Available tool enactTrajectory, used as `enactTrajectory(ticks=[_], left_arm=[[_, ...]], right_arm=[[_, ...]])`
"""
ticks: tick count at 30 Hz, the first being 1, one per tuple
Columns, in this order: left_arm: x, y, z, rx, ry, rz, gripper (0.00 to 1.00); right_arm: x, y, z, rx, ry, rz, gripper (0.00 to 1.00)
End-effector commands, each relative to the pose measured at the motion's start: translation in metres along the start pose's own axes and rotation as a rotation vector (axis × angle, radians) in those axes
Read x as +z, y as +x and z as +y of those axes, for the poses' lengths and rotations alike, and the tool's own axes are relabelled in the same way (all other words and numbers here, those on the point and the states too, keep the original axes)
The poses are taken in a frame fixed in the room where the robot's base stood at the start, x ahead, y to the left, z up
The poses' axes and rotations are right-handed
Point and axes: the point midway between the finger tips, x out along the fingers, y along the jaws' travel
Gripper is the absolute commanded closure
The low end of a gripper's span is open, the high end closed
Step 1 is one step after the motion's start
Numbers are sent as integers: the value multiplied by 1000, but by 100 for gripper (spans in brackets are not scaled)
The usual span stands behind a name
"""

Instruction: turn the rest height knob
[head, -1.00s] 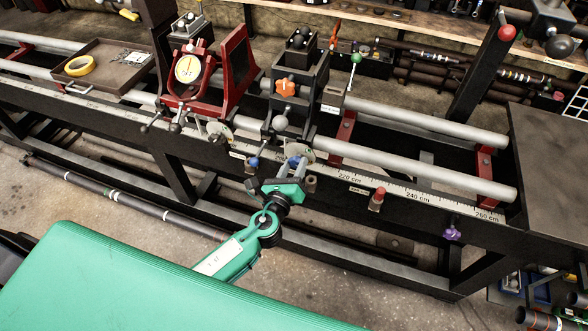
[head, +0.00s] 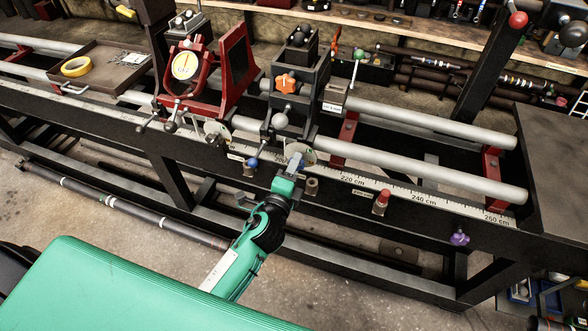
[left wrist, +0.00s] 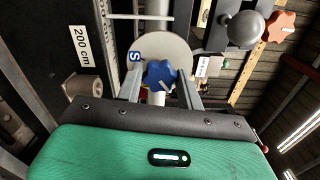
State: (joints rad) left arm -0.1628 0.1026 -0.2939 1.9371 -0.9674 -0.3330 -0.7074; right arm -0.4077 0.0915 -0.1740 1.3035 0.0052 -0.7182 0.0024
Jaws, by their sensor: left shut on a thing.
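The blue star-shaped knob (left wrist: 160,74) sits in front of a pale round disc (left wrist: 150,48) with a blue S mark in the left wrist view. I take it for the rest height knob. My left gripper (left wrist: 161,92) has one finger on each side of the knob and is shut on it. In the head view my left gripper (head: 295,163) reaches up to the front of the bench rail, below the dark rest block (head: 296,105). It largely hides the knob there. My right gripper is not in view.
An orange star knob (head: 285,83) and a grey ball handle (head: 280,119) are on the rest block. A red-capped peg (head: 381,200) and a purple knob (head: 459,238) are to the right along the rail.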

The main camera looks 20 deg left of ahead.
Motion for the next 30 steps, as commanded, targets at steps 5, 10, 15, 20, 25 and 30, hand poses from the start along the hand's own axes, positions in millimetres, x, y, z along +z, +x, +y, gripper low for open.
enactTrajectory(ticks=[5, 10, 15, 20, 25, 30], left_arm=[[0, 0, 1, 1, -108, -2, 85], [0, 0, 1, 1, -174, -1, 85], [0, 0, 1, 1, -207, -1, 85], [0, 0, 1, 1, -217, -1, 85], [0, 0, 1, 1, -218, -1, 85], [0, 0, 1, 2, -217, -1, 57]], right_arm=[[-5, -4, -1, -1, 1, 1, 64], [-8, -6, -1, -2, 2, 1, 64], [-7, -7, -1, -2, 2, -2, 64], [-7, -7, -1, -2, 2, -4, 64], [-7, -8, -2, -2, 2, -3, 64], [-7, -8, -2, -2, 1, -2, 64]])
